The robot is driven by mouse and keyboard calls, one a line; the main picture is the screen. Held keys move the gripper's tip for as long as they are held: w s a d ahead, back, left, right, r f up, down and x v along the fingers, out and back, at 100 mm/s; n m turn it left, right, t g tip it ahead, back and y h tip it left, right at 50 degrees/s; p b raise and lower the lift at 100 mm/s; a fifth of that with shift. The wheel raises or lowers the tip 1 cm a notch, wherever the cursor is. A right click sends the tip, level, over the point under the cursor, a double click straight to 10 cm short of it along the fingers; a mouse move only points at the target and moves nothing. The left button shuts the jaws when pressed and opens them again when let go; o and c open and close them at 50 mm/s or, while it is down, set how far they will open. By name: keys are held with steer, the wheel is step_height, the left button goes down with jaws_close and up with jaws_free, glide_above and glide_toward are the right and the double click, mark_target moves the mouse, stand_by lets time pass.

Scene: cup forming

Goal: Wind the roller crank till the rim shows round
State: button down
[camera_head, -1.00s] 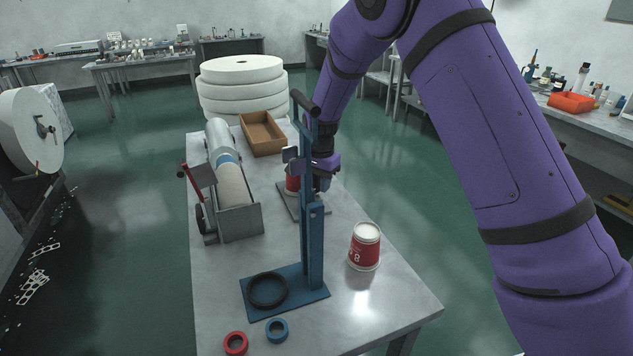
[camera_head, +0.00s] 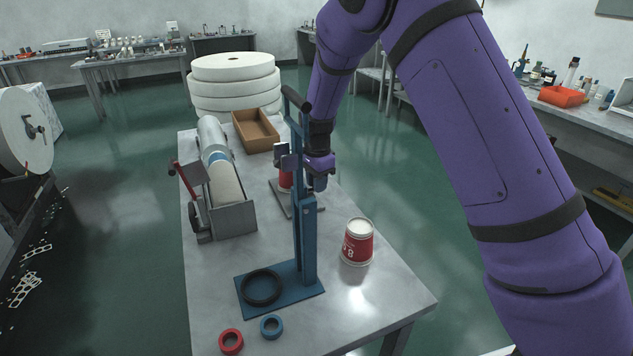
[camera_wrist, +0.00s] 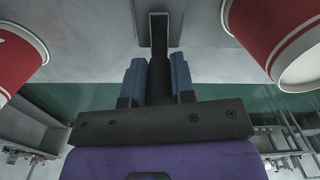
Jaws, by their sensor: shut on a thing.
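The rim roller's grey base (camera_head: 279,193) sits on the table behind the blue press. A red cup (camera_head: 285,179) stands at it, mostly hidden by the press. My gripper (camera_head: 318,184) is just right of that cup, partly behind the press post. In the wrist view my gripper's two blue fingers (camera_wrist: 159,78) are shut on a dark bar, seemingly the crank handle (camera_wrist: 159,42), which sits between them below a grey bracket (camera_wrist: 174,18). Red cups show at left (camera_wrist: 15,62) and right (camera_wrist: 280,42). The rim's roundness cannot be judged.
The tall blue press (camera_head: 305,235) stands close in front of my gripper. A red and white cup (camera_head: 357,243) stands right of it. A red ring (camera_head: 231,341) and blue ring (camera_head: 271,327) lie in front. A cylinder machine (camera_head: 232,218) and brown tray (camera_head: 256,132) fill the left.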

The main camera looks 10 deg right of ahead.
steer(key=shift+s, duration=0.1)
steer(key=c, duration=1)
jaws_free()
steer(key=shift+o, duration=0.2)
step_height(320, 180, up, 10)
steer(key=shift+a+f, duration=0.1)
steer(key=shift+f, duration=0.15)
steer(key=shift+r, duration=0.65)
